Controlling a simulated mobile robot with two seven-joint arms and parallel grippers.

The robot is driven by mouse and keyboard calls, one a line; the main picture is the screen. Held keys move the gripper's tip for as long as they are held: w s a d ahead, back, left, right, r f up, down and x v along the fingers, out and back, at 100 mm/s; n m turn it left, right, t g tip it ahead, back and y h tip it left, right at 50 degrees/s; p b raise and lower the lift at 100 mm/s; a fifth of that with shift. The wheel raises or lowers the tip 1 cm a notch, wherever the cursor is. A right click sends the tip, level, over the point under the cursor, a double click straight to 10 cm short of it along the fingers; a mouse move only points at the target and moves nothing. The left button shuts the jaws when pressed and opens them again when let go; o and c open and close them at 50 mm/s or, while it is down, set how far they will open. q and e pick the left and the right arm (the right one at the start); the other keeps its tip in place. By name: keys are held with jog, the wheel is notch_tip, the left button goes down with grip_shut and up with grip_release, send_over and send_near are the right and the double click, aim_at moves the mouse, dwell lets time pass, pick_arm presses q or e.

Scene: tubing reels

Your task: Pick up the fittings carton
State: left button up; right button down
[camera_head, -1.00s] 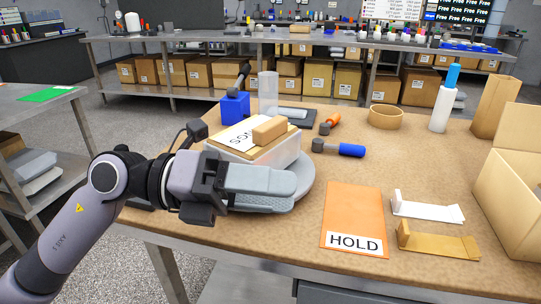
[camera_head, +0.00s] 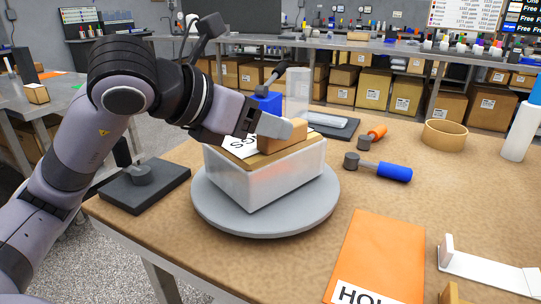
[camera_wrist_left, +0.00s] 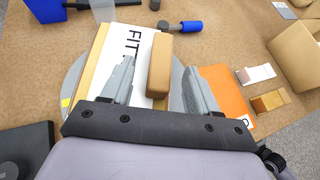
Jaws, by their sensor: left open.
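The fittings carton (camera_head: 246,160) is tan with a white label, partly readable as "FIT" in the left wrist view (camera_wrist_left: 138,42). It sits in a white bin (camera_head: 262,185) on a round grey turntable (camera_head: 268,222). A tan block (camera_head: 288,134) stands on the carton's top; whether it is part of the carton I cannot tell. My left gripper (camera_head: 272,130) is open over the carton. In the left wrist view its fingers lie on either side of the block (camera_wrist_left: 160,65), with a visible gap on each side. My right gripper is not in view.
A clear cylinder (camera_head: 298,92) and a blue holder (camera_head: 266,102) stand behind the bin. A blue-handled tool (camera_head: 390,172) and a tan ring (camera_head: 445,133) lie right. An orange HOLD folder (camera_head: 375,255) lies in front. A dark scale-like plate (camera_head: 145,187) is at left.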

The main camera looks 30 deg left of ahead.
pick_arm(q)
jog(key=x, duration=0.5)
jog(key=shift+d, duration=0.1)
grip_shut()
dwell(1.2)
jog(key=shift+r, duration=0.15)
